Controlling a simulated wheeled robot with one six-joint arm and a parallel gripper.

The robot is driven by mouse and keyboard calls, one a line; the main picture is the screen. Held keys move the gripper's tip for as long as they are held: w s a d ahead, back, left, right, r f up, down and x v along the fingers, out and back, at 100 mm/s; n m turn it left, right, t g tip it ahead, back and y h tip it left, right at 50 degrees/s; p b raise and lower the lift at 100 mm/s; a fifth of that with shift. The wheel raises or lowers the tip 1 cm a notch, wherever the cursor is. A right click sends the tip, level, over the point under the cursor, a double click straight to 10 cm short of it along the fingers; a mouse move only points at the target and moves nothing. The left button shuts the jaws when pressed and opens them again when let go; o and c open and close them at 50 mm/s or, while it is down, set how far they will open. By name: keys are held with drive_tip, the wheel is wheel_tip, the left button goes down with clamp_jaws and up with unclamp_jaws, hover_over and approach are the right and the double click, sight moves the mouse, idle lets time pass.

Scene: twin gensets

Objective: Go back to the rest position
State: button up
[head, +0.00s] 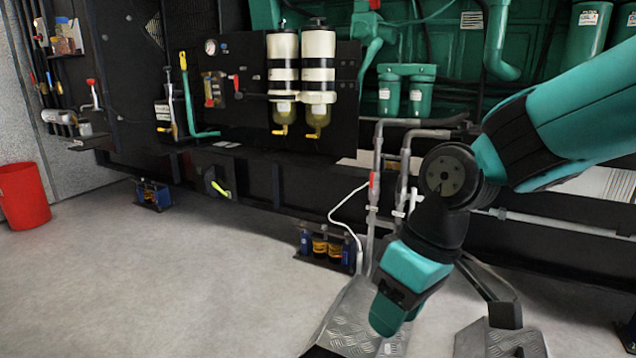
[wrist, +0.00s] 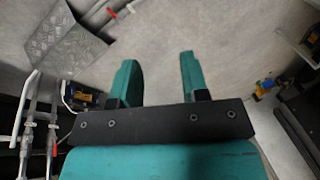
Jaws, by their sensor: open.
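My gripper (wrist: 160,80) shows in the wrist view with its two teal fingers spread apart. Nothing is between them; the grey floor shows through the gap. In the head view my gripper (head: 385,315) points down at the lower right of centre, above the floor and a metal tread plate. Its fingers overlap there, so the gap does not show. My teal and black arm comes in from the right edge, in front of the genset frame.
A black genset frame (head: 300,180) runs across the back, with two filter cylinders (head: 318,70) and green machinery. Grey pipes (head: 376,200) stand close behind my gripper. A tread plate (head: 350,315) lies below. A red bin (head: 24,195) stands far left.

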drive_tip(key=s+d+r+m+p, duration=0.1)
drive_tip(key=s+d+r, duration=0.2)
drive_tip(key=s, duration=0.3)
drive_tip(key=s+d+r+m+p, duration=0.1)
drive_tip(key=s+d+r, duration=0.2)
drive_tip(key=s, duration=0.3)
wheel_tip(320, 180, up, 37)
drive_tip(key=p, duration=3.7)
drive_tip(key=shift+w+a+r+t+y+p, duration=0.2)
drive_tip(key=shift+w+a+t+y+p, duration=0.1)
drive_tip(key=shift+w+t+p, duration=0.1)
